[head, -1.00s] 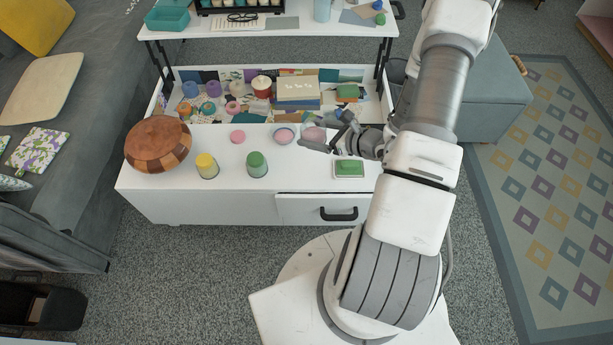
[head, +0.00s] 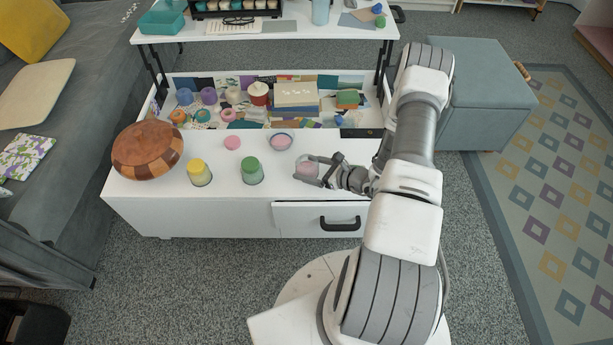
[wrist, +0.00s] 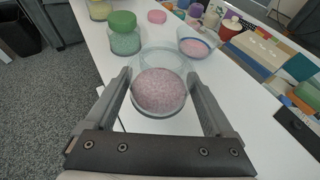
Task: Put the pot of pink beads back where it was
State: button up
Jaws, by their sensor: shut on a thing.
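The pot of pink beads (head: 307,170) is a clear round pot with a pink filling. My gripper (head: 320,172) is shut on it at the right front of the white top. In the wrist view the pink filling (wrist: 159,91) shows between the two fingers, with a clear rim beyond it. I cannot tell whether the pot touches the surface. A loose pink lid (head: 232,143) lies farther back on the left. It also shows in the wrist view (wrist: 157,17).
A shallow dish with pink contents (head: 281,141) stands behind the pot. A yellow-lidded jar (head: 200,173) and a green-lidded jar (head: 252,171) stand to its left, with a wooden lidded bowl (head: 147,150) beyond. An open compartment of craft supplies (head: 265,100) lies behind.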

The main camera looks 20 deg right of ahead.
jog(key=shift+w+f, duration=0.55)
jog(key=shift+w, duration=0.35)
jog(key=shift+f+b, duration=1)
jog(key=shift+f, duration=1)
jog(key=shift+f, duration=0.1)
jog(key=shift+f, duration=0.15)
jog(key=o, duration=1.2)
jog(key=shift+c, duration=0.2)
